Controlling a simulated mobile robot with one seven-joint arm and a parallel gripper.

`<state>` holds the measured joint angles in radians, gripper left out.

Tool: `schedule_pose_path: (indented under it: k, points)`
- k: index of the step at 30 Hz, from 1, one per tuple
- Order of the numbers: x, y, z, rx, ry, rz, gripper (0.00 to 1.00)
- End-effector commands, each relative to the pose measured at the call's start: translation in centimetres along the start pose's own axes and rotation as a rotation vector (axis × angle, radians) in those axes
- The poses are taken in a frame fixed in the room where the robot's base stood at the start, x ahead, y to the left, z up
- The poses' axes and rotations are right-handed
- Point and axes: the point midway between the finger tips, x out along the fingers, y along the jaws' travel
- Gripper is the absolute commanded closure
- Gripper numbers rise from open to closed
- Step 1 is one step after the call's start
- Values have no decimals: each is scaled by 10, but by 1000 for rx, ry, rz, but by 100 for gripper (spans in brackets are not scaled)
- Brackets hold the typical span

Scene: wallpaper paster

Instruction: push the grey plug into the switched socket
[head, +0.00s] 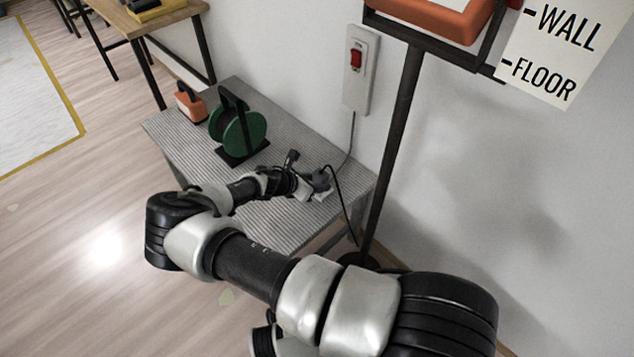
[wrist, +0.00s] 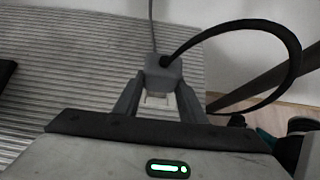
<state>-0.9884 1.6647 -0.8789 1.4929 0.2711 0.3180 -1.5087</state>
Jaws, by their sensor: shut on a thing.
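The grey plug (wrist: 163,72) sits between the two fingertips of my gripper (wrist: 160,88) in the wrist view, its black cable arching off to the right. In the head view my gripper (head: 310,187) is low over the right end of the ribbed table, shut on the plug (head: 321,177). The switched socket (head: 360,82) seems to be the pale upright panel with a red switch on the wall, above and behind the gripper. The plug is well apart from it. The plug's pins cannot be made out.
The ribbed table (head: 215,140) holds a green cable reel (head: 245,135) and an orange item (head: 190,103) at its far left. A dark stand post (head: 393,150) rises right of the socket. A thin cord (head: 351,140) hangs below the panel.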

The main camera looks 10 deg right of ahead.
Motion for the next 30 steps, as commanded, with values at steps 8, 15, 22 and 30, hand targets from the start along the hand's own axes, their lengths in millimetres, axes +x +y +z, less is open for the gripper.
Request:
schedule_pose_path:
  k: [8,15,22,30]
  points:
    - [0,0,0,0,0,0,86]
    - [4,0,-5,0,0,0,86]
    - [8,0,-9,-1,0,0,86]
    - [13,0,-14,0,0,0,86]
